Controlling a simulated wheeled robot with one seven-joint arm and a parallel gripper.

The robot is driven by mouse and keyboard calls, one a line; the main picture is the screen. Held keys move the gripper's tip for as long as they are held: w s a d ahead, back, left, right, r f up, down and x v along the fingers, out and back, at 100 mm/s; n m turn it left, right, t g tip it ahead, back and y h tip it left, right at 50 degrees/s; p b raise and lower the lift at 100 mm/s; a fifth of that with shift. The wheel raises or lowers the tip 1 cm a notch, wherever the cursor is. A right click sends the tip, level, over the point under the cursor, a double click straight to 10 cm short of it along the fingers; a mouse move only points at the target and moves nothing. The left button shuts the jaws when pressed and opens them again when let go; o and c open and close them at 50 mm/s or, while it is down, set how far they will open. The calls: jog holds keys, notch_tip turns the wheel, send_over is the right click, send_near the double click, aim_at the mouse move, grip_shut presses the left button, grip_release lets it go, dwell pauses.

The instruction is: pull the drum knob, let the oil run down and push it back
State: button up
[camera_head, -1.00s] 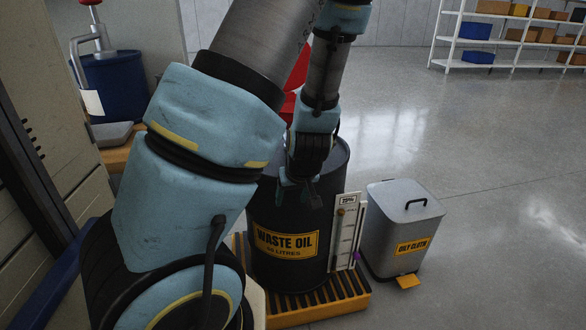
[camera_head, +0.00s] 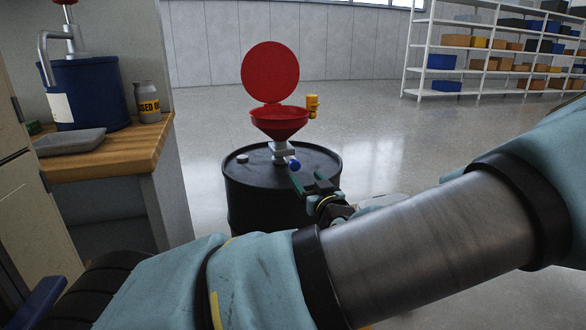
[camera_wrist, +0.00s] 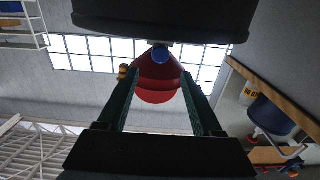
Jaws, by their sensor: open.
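The black drum (camera_head: 265,200) stands on the floor at the centre. A red funnel (camera_head: 280,122) with its round red lid (camera_head: 270,72) raised sits on top. Below the funnel is a grey neck piece with a blue knob (camera_head: 294,163) on its right side. My gripper (camera_head: 308,180) is open and empty, just in front of the knob. In the wrist view, which appears upside down, the blue knob (camera_wrist: 160,54) lies between the lines of my two fingers, beyond their tips. The red funnel (camera_wrist: 157,85) shows behind it. I see no contact with the knob.
A wooden bench (camera_head: 125,148) at the left holds a blue pail (camera_head: 92,92), a grey tray (camera_head: 68,142) and a small can (camera_head: 147,102). A yellow fitting (camera_head: 312,105) is beside the funnel. Shelves (camera_head: 480,55) stand far right. The floor behind the drum is clear.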

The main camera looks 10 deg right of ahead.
aim_at(296, 166)
jog(key=w, duration=0.3)
jog(key=w+a, duration=0.1)
jog(key=w, duration=0.5)
jog(key=shift+w+a, duration=0.15)
jog(key=shift+w, duration=0.25)
jog(key=shift+c, duration=0.3)
grip_shut()
dwell(0.6)
